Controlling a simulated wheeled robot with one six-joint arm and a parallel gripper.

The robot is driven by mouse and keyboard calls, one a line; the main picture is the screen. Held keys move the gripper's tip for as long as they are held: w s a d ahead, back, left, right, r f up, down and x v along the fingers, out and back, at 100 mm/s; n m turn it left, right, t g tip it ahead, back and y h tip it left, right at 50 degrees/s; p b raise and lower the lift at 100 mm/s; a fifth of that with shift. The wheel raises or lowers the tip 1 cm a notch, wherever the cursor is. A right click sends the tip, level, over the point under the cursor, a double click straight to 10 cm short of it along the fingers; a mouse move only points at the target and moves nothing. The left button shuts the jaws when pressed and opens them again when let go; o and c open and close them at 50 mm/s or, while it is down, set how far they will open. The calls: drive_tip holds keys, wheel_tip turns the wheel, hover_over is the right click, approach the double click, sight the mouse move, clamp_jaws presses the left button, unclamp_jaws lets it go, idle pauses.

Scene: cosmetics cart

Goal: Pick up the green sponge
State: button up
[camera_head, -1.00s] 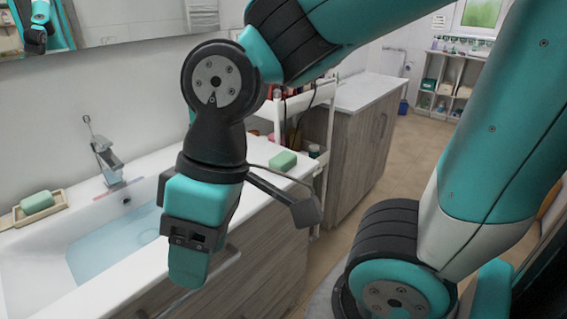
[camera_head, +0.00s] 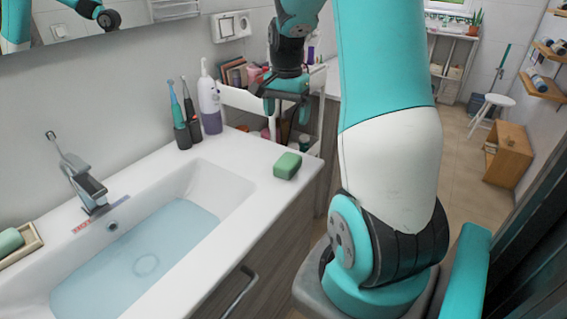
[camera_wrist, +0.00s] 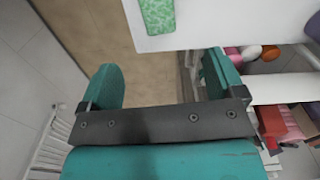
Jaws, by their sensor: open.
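The green sponge (camera_head: 287,166) lies on the right end of the white sink counter, near its edge. In the wrist view the sponge (camera_wrist: 158,14) shows at the top edge, partly cut off, on the white counter. My gripper (camera_head: 286,106) is up behind the sponge, in front of the white cart. In the wrist view my gripper (camera_wrist: 163,80) has its two fingers wide apart, with nothing between them; the sponge is beyond the fingertips.
A basin (camera_head: 150,258) with water fills the counter's middle. Toothbrushes (camera_head: 186,115) and a white-purple bottle (camera_head: 209,103) stand at the back. A white cart (camera_head: 250,101) with cosmetics is beyond the counter. Another green block (camera_head: 10,240) sits in a dish at left.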

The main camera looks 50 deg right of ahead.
hover_over(288, 160)
drive_tip(key=f, duration=0.8)
drive_tip(key=shift+d+f+p, duration=0.3)
drive_tip(key=shift+f+p, duration=0.1)
drive_tip(key=shift+w+a+f+p, duration=0.15)
drive_tip(key=shift+f+p, duration=0.2)
drive_tip(key=shift+f, duration=1.2)
drive_tip(key=shift+s+a+f+p, duration=0.1)
drive_tip(key=shift+f+p, duration=0.25)
drive_tip(key=shift+f, duration=1.2)
drive_tip(key=c, duration=1)
